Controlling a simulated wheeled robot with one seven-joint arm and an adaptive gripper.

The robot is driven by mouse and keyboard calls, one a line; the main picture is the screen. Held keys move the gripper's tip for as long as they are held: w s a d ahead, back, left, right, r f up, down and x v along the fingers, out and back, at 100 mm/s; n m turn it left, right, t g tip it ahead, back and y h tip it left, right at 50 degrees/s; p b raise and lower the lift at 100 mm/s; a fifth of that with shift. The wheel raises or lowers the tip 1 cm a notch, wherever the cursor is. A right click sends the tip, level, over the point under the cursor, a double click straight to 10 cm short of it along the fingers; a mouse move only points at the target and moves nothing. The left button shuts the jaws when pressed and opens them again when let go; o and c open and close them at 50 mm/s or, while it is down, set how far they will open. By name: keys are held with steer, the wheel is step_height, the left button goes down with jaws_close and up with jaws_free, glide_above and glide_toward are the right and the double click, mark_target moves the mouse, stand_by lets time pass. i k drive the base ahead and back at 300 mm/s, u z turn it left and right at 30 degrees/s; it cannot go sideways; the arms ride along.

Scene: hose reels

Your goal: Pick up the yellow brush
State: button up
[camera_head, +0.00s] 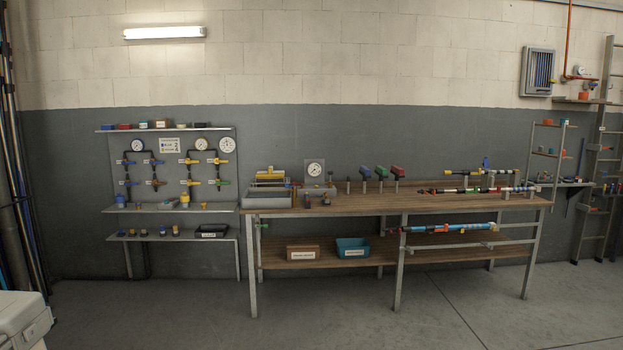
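No yellow thing can be made out for certain as a brush at this distance. The largest yellow item (270,174) is a wide yellow-topped object at the left end of the workbench, above a grey tray (268,202). Small yellow pieces (205,205) lie on the middle shelf of the left rack, too small to identify. My gripper is not in view.
The long wooden-topped workbench (425,204) stands against the wall, with pipes at its right and several coloured-handled tools (380,172) in the middle. A brown box (303,252) and a teal bin (353,248) sit below. The floor (330,315) in front is clear.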

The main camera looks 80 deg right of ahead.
mark_target(270, 177)
steer(key=z, duration=1.85)
steer(key=i, duration=1.8)
steer(key=u, duration=0.5)
steer(key=i, duration=2.05)
steer(key=z, duration=0.85)
steer(key=i, duration=1.45)
steer(key=z, duration=0.6)
